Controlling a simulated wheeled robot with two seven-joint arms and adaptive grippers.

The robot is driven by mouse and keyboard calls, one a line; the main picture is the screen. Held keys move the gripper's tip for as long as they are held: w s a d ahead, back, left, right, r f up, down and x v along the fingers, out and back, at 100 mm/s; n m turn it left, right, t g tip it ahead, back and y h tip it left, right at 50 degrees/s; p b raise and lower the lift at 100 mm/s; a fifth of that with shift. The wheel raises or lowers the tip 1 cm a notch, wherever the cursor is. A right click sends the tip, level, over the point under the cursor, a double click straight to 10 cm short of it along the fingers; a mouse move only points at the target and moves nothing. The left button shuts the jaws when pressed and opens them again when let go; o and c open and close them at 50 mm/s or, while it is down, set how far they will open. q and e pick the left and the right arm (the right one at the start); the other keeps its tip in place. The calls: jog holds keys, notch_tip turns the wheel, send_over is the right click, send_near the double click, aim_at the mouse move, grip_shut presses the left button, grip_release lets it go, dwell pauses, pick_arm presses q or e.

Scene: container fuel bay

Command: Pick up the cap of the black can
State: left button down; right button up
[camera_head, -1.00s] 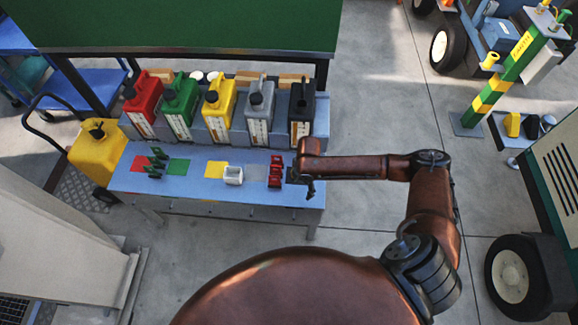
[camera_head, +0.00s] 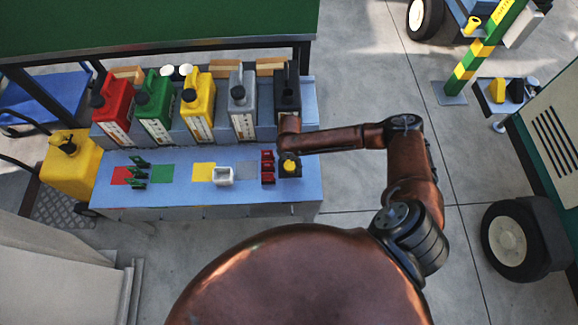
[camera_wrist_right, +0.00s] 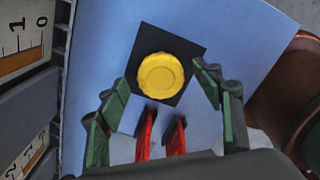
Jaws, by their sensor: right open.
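A round yellow cap (camera_head: 289,166) lies on a black square (camera_wrist_right: 150,35) on the blue bench. The cap (camera_wrist_right: 160,75) also shows clearly in the right wrist view. The black can (camera_head: 288,88) stands at the right end of the row of cans, its lower front partly hidden by my arm. My right gripper (camera_head: 289,152) is over the bench beside the cap; its fingers are hard to make out in the head view. In the right wrist view the gripper (camera_wrist_right: 159,78) is open and empty, with the cap in sight between its green fingers. My left gripper is out of view.
A grey can (camera_head: 242,100) stands left of the black one, with yellow, green and red cans beyond. Red upright pieces (camera_head: 267,167) stand close left of the black square. A white box (camera_head: 223,176) and green pieces (camera_head: 137,172) are farther left.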

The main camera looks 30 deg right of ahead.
jog(key=shift+f, duration=0.75)
jog(key=c, duration=1.1)
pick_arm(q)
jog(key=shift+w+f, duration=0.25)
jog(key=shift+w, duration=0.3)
pick_arm(e)
jog(key=shift+o, duration=0.2)
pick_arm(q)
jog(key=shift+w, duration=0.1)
pick_arm(e)
jog(key=shift+r, duration=0.1)
